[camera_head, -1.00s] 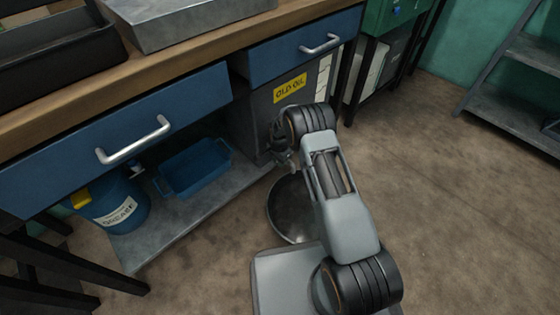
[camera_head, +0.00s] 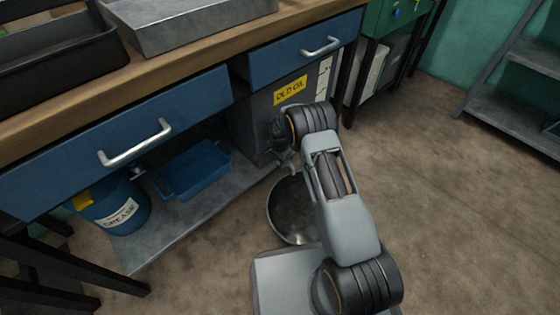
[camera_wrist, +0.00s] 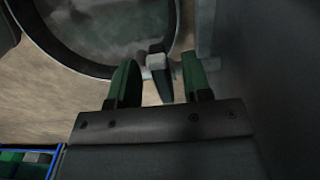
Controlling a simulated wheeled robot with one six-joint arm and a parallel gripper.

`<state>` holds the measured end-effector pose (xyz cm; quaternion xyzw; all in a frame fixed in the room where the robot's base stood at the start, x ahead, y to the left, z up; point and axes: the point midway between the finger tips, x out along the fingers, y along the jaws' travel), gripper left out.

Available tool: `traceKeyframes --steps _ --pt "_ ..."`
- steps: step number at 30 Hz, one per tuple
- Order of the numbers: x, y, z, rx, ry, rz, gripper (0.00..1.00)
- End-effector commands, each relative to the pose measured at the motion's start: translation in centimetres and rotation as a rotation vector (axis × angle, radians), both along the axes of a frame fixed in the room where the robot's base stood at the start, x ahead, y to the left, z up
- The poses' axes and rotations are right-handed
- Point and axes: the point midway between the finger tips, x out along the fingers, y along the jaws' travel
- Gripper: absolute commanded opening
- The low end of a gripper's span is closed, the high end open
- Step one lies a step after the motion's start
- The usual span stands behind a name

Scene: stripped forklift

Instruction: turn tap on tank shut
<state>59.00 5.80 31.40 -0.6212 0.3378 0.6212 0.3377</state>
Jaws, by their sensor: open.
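The dark grey tank (camera_head: 258,125) with a yellow OLD OIL label (camera_head: 291,90) stands under the bench; its wall (camera_wrist: 275,60) fills the right of the wrist view. The tap (camera_wrist: 157,62) has a pale block on a short pipe from the tank, and a dark lever (camera_wrist: 164,88) pointing towards my gripper. My gripper (camera_wrist: 160,68) is open, with its green fingers on either side of the lever and gaps showing on both sides. In the head view my wrist hides most of the tap. A round metal pan (camera_head: 290,215) is on the floor below.
A blue grease bucket (camera_head: 118,208) and blue bin (camera_head: 195,168) sit on the low shelf to the left. Drawers with metal handles (camera_head: 135,143) hang above. The brown floor at the right is clear, up to a grey rack (camera_head: 510,105).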

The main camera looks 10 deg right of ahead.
Motion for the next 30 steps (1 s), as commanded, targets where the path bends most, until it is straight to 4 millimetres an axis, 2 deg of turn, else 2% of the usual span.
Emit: traceKeyframes --steps 1,6,15,21,30 --pt "0.1 0.0 1.4 0.001 -0.003 0.0 0.45" --pt "0.1 0.0 5.1 0.0 -0.004 -0.001 0.45" --pt "0.1 -0.1 10.3 0.0 -0.004 -0.001 0.45" --pt "0.1 -0.1 12.0 0.0 -0.004 -0.002 0.45" --pt "0.1 -0.1 12.4 0.001 -0.003 -0.002 0.45"
